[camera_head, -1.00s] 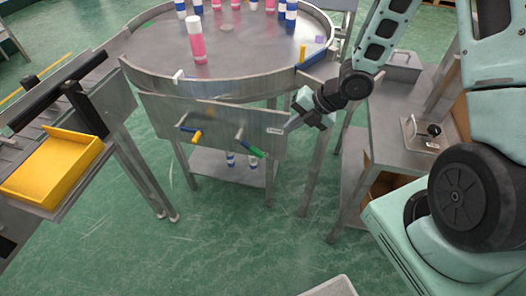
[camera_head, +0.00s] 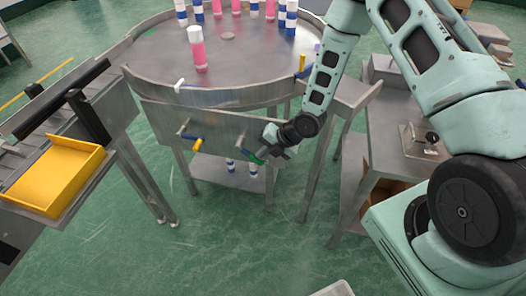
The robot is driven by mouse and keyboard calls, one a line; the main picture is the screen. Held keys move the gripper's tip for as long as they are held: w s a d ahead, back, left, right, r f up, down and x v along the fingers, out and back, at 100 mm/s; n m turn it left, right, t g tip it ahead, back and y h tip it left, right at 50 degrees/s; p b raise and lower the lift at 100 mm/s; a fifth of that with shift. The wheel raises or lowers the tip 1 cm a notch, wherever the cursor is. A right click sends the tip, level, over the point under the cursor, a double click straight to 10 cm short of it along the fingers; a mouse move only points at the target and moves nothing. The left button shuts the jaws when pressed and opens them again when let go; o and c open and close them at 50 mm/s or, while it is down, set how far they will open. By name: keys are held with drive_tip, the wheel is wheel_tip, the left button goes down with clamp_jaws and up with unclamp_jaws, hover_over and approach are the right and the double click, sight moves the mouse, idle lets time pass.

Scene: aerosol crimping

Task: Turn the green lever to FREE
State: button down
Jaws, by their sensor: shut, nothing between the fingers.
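The green lever (camera_head: 255,159) sits on the metal front panel (camera_head: 215,126) below the round table. Its handle slants down to the right from its pivot. My gripper (camera_head: 266,155) is shut and empty at the right side of the green handle, partly covering it. I cannot tell whether the fingers touch the handle. Any FREE marking is too small or hidden to read. A yellow lever (camera_head: 197,146) is on the same panel, to the left.
The round metal table (camera_head: 150,58) carries a pink can (camera_head: 198,50) and several pink and blue-white cans at the back. A yellow tray (camera_head: 55,177) is at left. A metal side table (camera_head: 385,160) stands at right. Green floor in front is open.

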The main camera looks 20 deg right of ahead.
sight(262, 160)
drive_tip(key=shift+f, duration=0.2)
idle(0.3)
